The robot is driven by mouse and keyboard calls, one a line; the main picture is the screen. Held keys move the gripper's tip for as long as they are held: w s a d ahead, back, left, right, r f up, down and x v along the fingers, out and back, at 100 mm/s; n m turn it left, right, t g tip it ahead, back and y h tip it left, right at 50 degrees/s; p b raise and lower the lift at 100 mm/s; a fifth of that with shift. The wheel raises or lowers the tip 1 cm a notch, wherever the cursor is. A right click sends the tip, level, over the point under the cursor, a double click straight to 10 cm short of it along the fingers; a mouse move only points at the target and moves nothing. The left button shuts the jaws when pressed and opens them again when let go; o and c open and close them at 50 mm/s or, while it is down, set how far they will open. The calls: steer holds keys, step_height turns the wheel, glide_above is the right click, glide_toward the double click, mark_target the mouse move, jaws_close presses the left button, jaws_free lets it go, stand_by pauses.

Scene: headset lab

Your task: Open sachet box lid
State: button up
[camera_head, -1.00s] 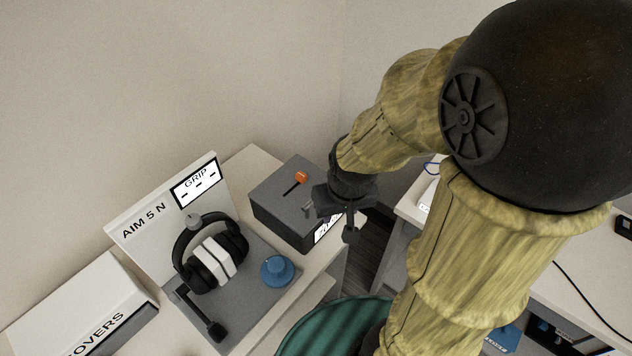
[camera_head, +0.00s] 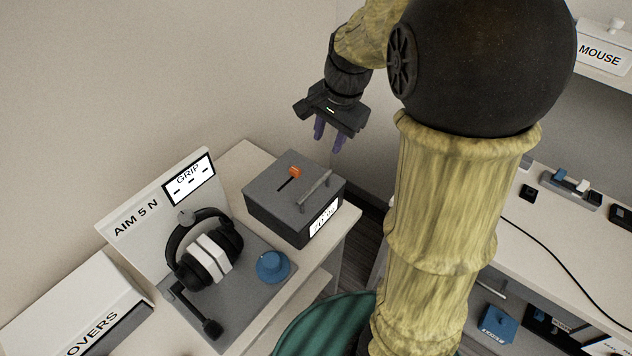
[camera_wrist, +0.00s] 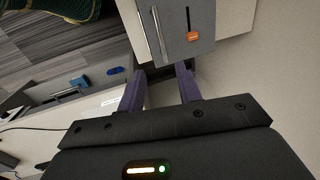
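A dark grey box (camera_head: 268,203) with a flat top stands at the back right of the left bench. A metal bar handle (camera_head: 315,192) runs near its right edge, and an orange knob (camera_head: 294,172) sits at the end of a dark slot on top. The front label is too blurred to read, so I cannot confirm that this is the sachet box. The top looks closed. My gripper (camera_head: 329,136) is open and empty, above and behind the box, apart from it. The wrist view shows the handle (camera_wrist: 157,35) beyond my spread purple fingers (camera_wrist: 160,88).
Left of the box are a headset (camera_head: 205,250) on a grey stand, a blue knob (camera_head: 273,266) and a white COVERS box (camera_head: 75,305). A green ribbed object (camera_head: 325,325) is in front. Another bench (camera_head: 560,230) stands at right. Space above the grey box is clear.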

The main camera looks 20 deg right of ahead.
mark_target(314, 186)
steer(key=shift+f, duration=0.1)
steer(key=w+f, duration=0.1)
steer(key=f, duration=0.4)
steer(key=w+a+f, duration=0.1)
steer(key=f, duration=0.5)
steer(key=a+f+b, duration=0.1)
steer(key=f, duration=0.5)
steer(key=shift+w, duration=0.4)
jaws_close()
